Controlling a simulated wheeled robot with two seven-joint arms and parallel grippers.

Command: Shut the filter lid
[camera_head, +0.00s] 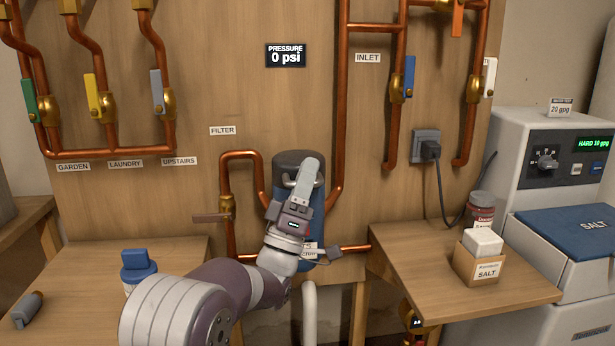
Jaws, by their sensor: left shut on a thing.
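The filter is an upright blue cylinder (317,211) on the board, below and right of the FILTER label. Its dark grey lid (290,158) sits on top, with a pale handle (288,181) at the front. My left gripper (307,172) reaches up in front of the filter, its fingers at the lid. It is shut on the lid's handle, though the fingers hide most of the grip. My gripper and wrist cover much of the filter's front. I cannot tell whether the lid is fully seated. My right gripper is not in view.
Copper pipes (224,180) flank the filter, with a brown lever (211,217) on the left. A blue-capped bottle (137,268) stands on the left table. A salt box (477,266) and a jar (481,208) stand on the right table. The pressure display (286,55) reads 0 psi.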

